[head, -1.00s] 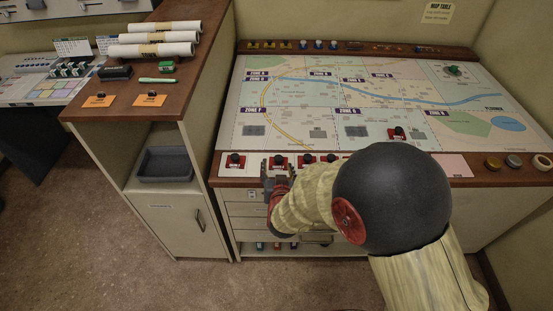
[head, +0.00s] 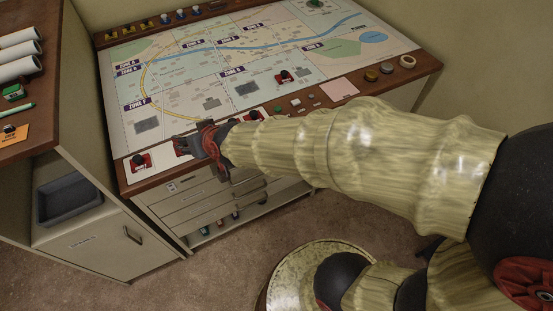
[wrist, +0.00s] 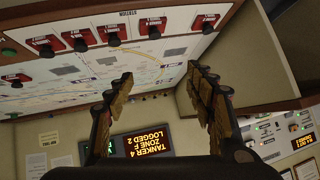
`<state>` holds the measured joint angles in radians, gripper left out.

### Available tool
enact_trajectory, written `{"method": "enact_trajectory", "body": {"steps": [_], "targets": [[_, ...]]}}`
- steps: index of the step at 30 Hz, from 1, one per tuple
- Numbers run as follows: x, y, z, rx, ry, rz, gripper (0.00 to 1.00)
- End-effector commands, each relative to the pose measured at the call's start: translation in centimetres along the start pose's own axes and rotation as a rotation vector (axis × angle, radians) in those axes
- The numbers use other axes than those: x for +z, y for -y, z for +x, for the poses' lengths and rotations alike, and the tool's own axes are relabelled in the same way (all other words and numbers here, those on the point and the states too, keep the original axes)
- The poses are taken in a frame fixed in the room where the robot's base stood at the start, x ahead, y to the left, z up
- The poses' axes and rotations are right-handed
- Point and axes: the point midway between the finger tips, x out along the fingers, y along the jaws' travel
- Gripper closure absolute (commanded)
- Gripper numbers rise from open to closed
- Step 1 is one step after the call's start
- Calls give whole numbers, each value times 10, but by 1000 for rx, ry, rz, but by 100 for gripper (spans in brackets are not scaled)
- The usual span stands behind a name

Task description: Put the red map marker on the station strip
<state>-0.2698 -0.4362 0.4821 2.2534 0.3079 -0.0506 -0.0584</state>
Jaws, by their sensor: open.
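A red map marker with a black knob (head: 284,76) sits on the map in the head view. It may be the red marker (wrist: 14,79) at the left of the wrist view. The pale station strip (head: 161,156) runs along the map's front edge. Several red markers with black knobs stand on it, one at its left end (head: 140,163); the wrist view shows the row upside down along the top (wrist: 155,26). My gripper (head: 187,146) is by the strip's left part in the head view. In the wrist view its fingers (wrist: 166,88) are apart and nothing is between them.
The map table (head: 428,66) has drawers below its front edge. A wooden-topped cabinet with a grey tray (head: 68,200) stands at the left. Round items, including a tape roll (head: 407,62), lie at the table's right. A lit display (wrist: 149,145) shows upside down in the wrist view.

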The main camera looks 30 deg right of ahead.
Motion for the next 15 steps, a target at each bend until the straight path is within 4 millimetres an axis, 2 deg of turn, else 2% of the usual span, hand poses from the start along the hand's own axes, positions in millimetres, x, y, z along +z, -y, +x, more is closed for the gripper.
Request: {"method": "enact_trajectory", "body": {"steps": [1,4,9,12,15], "targets": [[-6,-10,-29,5,27,-5,45],[3,-29,-82,29,113,-25,45],[35,-64,-167,110,250,-44,45],[54,-79,-204,157,310,-44,45],[68,-88,-226,190,351,-41,45]]}}
